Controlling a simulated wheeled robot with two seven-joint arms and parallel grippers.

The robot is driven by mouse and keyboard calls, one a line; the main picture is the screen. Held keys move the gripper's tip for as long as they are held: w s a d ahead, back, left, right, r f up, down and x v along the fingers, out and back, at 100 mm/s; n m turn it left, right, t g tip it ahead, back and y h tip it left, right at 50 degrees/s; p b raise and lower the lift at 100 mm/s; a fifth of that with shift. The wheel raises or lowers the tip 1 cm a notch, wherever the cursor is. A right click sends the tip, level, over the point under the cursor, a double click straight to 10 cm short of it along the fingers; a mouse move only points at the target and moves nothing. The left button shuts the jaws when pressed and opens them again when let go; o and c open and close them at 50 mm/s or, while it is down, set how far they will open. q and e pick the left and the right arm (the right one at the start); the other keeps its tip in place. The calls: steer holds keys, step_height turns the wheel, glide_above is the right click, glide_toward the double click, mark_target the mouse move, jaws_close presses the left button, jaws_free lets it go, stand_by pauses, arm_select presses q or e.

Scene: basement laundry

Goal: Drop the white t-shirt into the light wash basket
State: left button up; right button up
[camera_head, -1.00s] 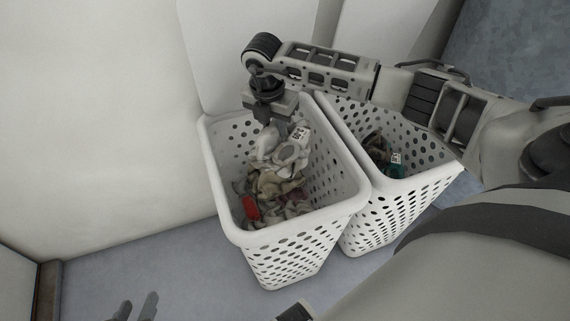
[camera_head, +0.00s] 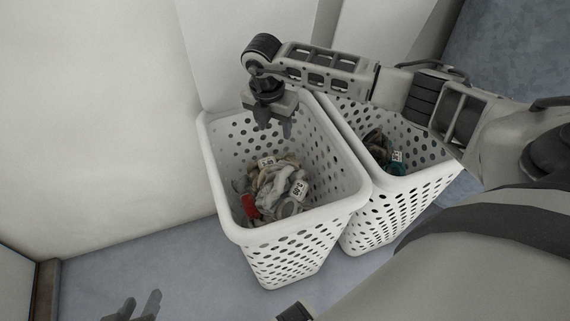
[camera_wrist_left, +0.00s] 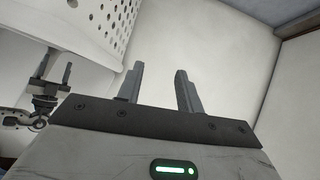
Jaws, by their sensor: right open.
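The white t-shirt (camera_head: 283,186) lies crumpled with a tag on the pile inside the left laundry basket (camera_head: 294,232), which holds mostly light clothes. Its edges are hard to tell from the other pale garments. My right gripper (camera_head: 274,127) is open and empty above the back of this basket, apart from the pile. My left gripper (camera_head: 141,299) is low at the bottom left over the floor. In the left wrist view its fingers (camera_wrist_left: 159,70) stand apart with nothing between them.
A second white basket (camera_head: 400,201) with dark and teal clothes (camera_head: 396,168) stands close against the right of the first, partly under my right arm. A pale wall (camera_head: 90,120) is at the left. Floor (camera_head: 190,270) is clear in front of the left basket.

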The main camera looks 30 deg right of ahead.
arm_select(q)
steer(key=shift+t, duration=0.5)
steer(key=r+p, duration=0.1)
steer(key=r, duration=0.2)
steer(key=a+r+p, duration=0.1)
steer(key=r, duration=0.1)
steer(key=shift+s+p, duration=0.25)
steer(key=shift+p, duration=0.05)
arm_select(e)
step_height(320, 180, up, 16)
steer(key=s+a, duration=0.1)
steer(key=a, duration=0.1)
steer(key=shift+f, duration=0.15)
arm_select(q)
steer(key=shift+f, duration=0.1)
